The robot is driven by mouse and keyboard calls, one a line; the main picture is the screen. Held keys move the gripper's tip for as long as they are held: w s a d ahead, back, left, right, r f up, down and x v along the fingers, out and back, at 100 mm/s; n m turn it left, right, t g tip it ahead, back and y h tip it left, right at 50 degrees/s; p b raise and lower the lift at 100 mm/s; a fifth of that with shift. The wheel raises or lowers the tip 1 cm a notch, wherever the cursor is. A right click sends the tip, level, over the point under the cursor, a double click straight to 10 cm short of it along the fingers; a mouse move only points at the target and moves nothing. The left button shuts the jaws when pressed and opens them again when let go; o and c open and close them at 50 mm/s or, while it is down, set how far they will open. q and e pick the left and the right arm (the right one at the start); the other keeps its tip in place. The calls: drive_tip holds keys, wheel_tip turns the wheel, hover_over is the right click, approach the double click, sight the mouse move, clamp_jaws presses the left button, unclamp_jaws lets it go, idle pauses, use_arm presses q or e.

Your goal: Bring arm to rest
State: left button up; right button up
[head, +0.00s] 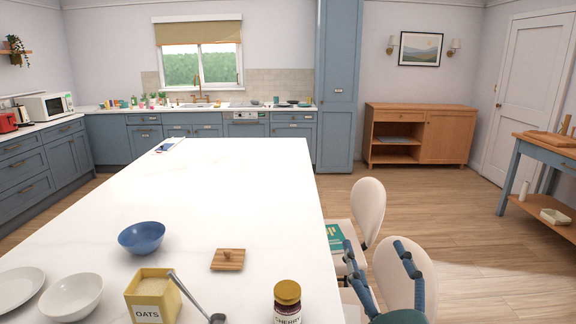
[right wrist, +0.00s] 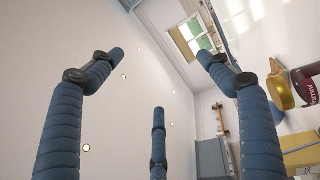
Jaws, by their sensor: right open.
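My right gripper (head: 374,246) is at the lower right of the head view, beside the right edge of the white island, in front of the cream chairs. Its blue segmented fingers are spread apart with nothing between them. My left gripper is in neither view.
The island (head: 230,190) bears a cherry jar (head: 288,303), an oats box (head: 152,296), a ladle (head: 196,299), a wooden lid (head: 228,260), a blue bowl (head: 142,237) and white dishes (head: 72,297). Chairs (head: 368,208) stand close by my right gripper. Floor beyond is clear.

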drive_tip(key=s+d+f+m+g+h, duration=0.1)
drive_tip(key=s+d+f+m+g, duration=0.15)
drive_tip(key=f, duration=0.55)
drive_tip(key=s+d+f+m+g+h, duration=0.15)
drive_tip(key=s+f+m+g, duration=0.25)
drive_tip(key=f, duration=0.4)
drive_tip(key=s+d+f+m+g, duration=0.2)
drive_tip(key=s+f+m+g, duration=0.15)
drive_tip(key=f, duration=0.45)
drive_tip(key=s+a+f+m+g+y, duration=0.1)
drive_tip(key=s+f+m+g, duration=0.25)
drive_tip(key=s+f, duration=0.45)
drive_tip(key=s+f+m+g, duration=0.2)
drive_tip(key=s+f+g, duration=0.25)
drive_tip(key=s, duration=0.55)
wheel_tip(320, 180, down, 24)
drive_tip(key=s+f, duration=0.1)
drive_tip(key=s+d+f+g, duration=0.1)
drive_tip(key=s+d+f, duration=0.2)
drive_tip(key=s+f, duration=1.4)
drive_tip(key=shift+s+f, duration=0.15)
drive_tip(key=shift+s, duration=0.4)
